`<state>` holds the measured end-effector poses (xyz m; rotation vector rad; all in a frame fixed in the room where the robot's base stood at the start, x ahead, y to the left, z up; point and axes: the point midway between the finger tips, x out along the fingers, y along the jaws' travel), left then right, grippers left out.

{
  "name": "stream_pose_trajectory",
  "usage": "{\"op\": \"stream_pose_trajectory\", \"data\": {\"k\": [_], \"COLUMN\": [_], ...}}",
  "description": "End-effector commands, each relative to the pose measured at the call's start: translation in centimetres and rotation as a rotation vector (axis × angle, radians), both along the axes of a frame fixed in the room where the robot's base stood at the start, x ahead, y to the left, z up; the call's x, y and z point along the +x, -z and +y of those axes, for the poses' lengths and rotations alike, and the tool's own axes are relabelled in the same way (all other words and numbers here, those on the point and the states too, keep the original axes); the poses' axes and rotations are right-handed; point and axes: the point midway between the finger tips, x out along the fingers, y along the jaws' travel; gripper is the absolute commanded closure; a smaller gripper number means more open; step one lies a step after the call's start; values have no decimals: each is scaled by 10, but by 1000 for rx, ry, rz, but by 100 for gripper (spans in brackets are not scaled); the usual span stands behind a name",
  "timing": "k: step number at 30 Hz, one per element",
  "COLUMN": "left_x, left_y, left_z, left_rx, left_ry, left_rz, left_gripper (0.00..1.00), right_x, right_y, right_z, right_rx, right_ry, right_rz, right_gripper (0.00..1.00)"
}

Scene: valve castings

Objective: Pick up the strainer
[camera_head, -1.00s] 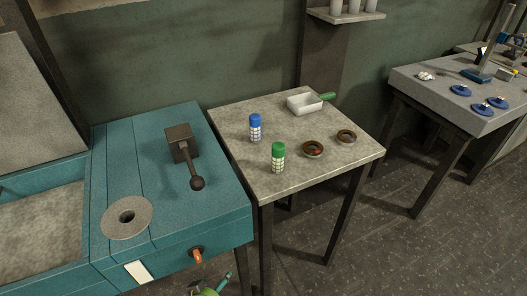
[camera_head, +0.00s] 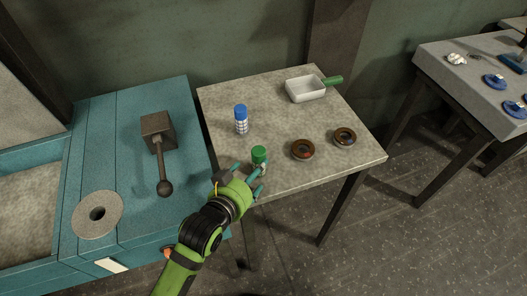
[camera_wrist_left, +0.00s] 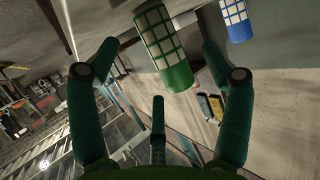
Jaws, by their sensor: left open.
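Two upright white cylinders with a grid pattern, which look like strainers, stand on the stone-topped table (camera_head: 285,185). One has a green cap (camera_head: 259,154) and stands near the front edge; the other has a blue cap (camera_head: 241,113) and stands farther back. My left gripper (camera_head: 246,180) is open and empty just in front of the green-capped one, hiding its lower part. In the left wrist view the green-capped cylinder (camera_wrist_left: 163,45) shows beyond and between the spread fingers, seemingly untouched. The blue-capped one (camera_wrist_left: 237,18) is at the upper right. My right gripper is out of view.
Two brown rings (camera_head: 303,149) (camera_head: 345,137) lie right of the green-capped cylinder. A white pan (camera_head: 306,89) with a green handle is at the back. A teal bench (camera_head: 110,150) with a lever block (camera_head: 157,131) stands left. Another table (camera_head: 455,90) is right.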

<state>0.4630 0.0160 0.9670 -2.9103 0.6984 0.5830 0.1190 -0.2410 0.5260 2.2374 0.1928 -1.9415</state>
Motion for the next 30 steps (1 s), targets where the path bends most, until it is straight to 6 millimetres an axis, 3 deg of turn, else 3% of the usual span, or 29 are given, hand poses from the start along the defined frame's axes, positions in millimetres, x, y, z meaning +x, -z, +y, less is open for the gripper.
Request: {"op": "stream_pose_trajectory", "data": {"k": [3, 8, 11, 18, 23, 27, 28, 30], "left_x": [10, 29, 40, 48, 48, 48, 48, 48], "left_y": [-2, -2, 5, 11, 11, 11, 11, 11], "left_z": [-7, -20, -25, -29, -29, -29, -29, -29], "left_rx": [-2, -1, 0, -1, -1, 0, 0, 0], "left_ry": [0, 1, 0, 0, 0, 0, 0, 0], "left_rz": [-2, -2, -1, -2, -2, -1, -1, -1], "left_gripper": [20, 20, 20, 20, 20, 76, 83, 84], "right_x": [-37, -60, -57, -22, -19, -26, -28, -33], "right_y": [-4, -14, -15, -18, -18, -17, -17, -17], "right_z": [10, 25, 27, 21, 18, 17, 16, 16], "right_rx": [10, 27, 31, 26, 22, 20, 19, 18], "right_ry": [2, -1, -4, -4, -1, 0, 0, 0], "right_rz": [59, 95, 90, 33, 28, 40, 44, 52], "right_gripper": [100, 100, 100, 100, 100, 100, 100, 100]}}
